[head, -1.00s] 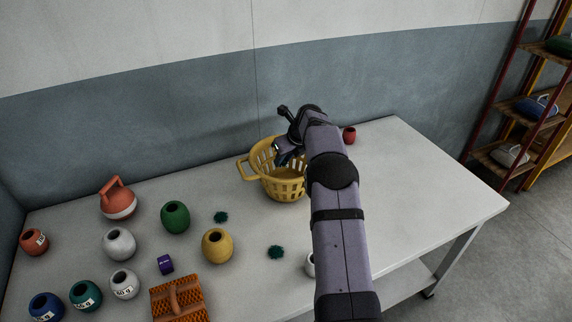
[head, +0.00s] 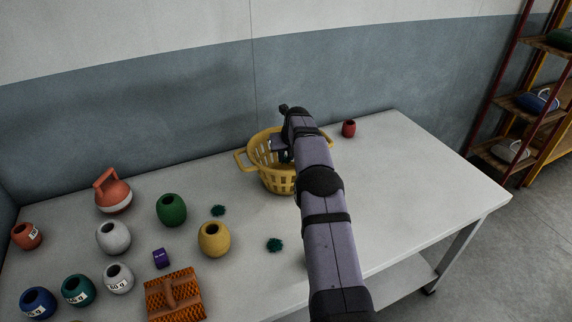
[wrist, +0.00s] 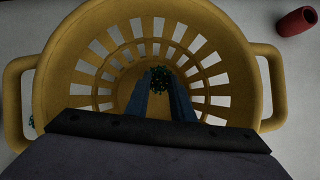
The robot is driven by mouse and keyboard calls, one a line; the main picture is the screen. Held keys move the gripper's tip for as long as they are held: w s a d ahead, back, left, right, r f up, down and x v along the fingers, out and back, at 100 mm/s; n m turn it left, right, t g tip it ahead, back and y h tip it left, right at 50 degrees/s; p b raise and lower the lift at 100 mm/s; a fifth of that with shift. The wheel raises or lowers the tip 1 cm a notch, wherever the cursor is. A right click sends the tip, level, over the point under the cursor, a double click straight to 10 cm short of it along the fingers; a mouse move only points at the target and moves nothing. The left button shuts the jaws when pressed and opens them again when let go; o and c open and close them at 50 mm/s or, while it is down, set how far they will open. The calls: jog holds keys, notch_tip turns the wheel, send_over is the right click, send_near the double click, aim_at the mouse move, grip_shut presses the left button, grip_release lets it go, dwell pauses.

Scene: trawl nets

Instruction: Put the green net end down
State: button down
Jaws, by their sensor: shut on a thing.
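My gripper (wrist: 159,92) points down into a yellow basket (wrist: 62,62) with slotted walls and two side handles. Its fingers are shut on a small dark green net end (wrist: 158,77), which shows at the fingertips in the wrist view. I cannot tell whether the net end touches the basket floor. In the head view the basket (head: 245,163) stands at the back middle of the table, with my arm covering its right part. Two more dark green net ends, one (head: 218,210) and another (head: 274,245), lie on the table left of my arm.
On the table (head: 420,190), several round pots, an orange-and-white handled weight (head: 113,192), a purple block (head: 161,258) and an orange brush (head: 175,295) stand left. The table's right side is clear.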

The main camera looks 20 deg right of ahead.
jog(key=shift+f+p, duration=0.7)
jog(key=shift+f, duration=2.7)
jog(key=c, duration=1.5)
grip_release()
jog(key=shift+r, duration=0.1)
jog(key=b+v, duration=0.2)
jog(key=v, duration=1)
